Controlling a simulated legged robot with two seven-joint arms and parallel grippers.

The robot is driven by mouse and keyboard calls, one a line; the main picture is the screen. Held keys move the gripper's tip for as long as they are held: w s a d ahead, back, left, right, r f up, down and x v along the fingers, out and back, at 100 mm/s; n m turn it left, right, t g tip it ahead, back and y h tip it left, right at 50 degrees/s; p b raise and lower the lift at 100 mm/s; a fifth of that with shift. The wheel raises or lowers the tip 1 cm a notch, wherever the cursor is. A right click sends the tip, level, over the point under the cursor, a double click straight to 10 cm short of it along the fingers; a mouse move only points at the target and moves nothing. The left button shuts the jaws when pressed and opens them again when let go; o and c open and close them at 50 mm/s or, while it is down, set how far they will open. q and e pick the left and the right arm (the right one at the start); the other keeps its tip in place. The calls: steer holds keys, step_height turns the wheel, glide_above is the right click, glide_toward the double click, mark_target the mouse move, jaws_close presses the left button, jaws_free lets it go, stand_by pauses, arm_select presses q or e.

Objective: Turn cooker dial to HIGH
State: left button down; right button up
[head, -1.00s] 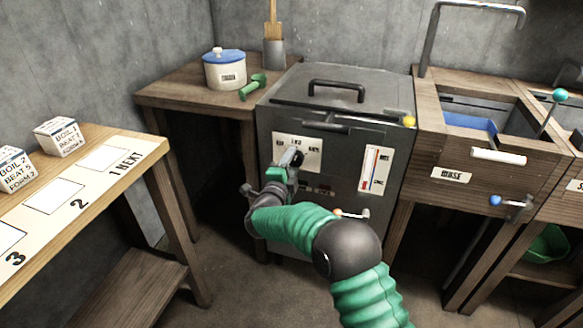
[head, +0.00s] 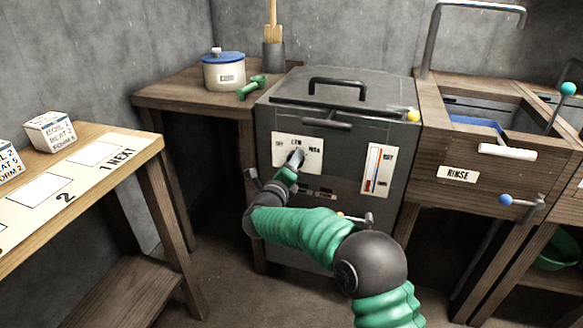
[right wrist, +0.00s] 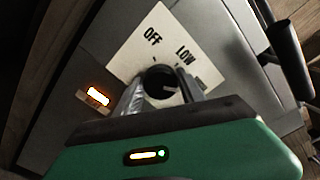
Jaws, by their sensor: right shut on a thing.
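The cooker (head: 340,100) is a dark grey metal box with a lid handle on top. Its dial plate (head: 312,143) is white and reads OFF, LOW and a third word at right that is blurred, seemingly HIGH. The dial (head: 297,154) is a dark knob, partly hidden by my right gripper. In the right wrist view the dial (right wrist: 160,82) sits between the fingers, below OFF and LOW; its pointer direction is unclear. My right gripper (head: 292,166) is shut on the dial; it also shows in the right wrist view (right wrist: 163,98). My left gripper is not in view.
A temperature gauge (head: 378,170) is right of the dial. A blue-lidded pot (head: 224,72) and a green tool (head: 251,88) stand on the wooden table at left. The RINSE basin (head: 480,150) adjoins the cooker at right. Labelled boxes (head: 50,131) sit on the left bench.

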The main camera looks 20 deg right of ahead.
steer(key=shift+f, duration=0.35)
steer(key=o, duration=1.4)
steer(key=shift+r, duration=0.15)
steer(key=p+v, duration=0.6)
steer(key=v, duration=1.1)
steer(key=shift+w, duration=0.1)
